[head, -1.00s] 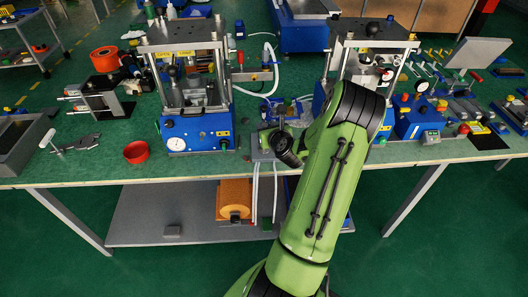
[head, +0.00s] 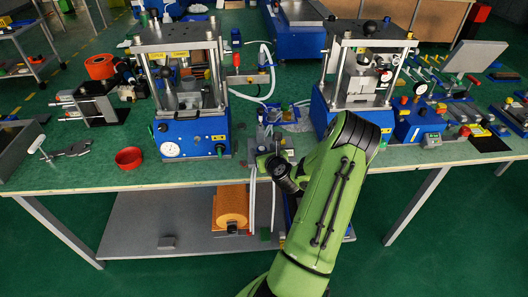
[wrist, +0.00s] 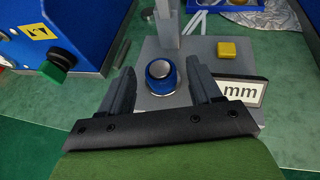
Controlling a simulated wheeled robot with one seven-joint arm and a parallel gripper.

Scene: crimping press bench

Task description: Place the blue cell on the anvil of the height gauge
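The blue cell (wrist: 161,76), a short blue cylinder with a silvery top, stands upright on the height gauge's grey base (wrist: 150,45) in the wrist view. A silvery rim shows under it, which looks like the anvil, mostly hidden by the cell. My gripper (wrist: 162,84) is open, one finger on each side of the cell, with a visible gap on both sides. The gauge's column rises just beyond the cell, and its "mm" display (wrist: 240,92) is partly behind the right finger. In the head view the gauge (head: 266,138) stands between two presses, partly hidden by my arm.
A blue press (head: 192,132) stands left of the gauge and another blue press (head: 362,95) stands right. A yellow button (wrist: 226,49) is on the gauge base. A green press knob (wrist: 57,67) juts out left of my gripper. A red ring (head: 130,158) lies near the bench's front edge.

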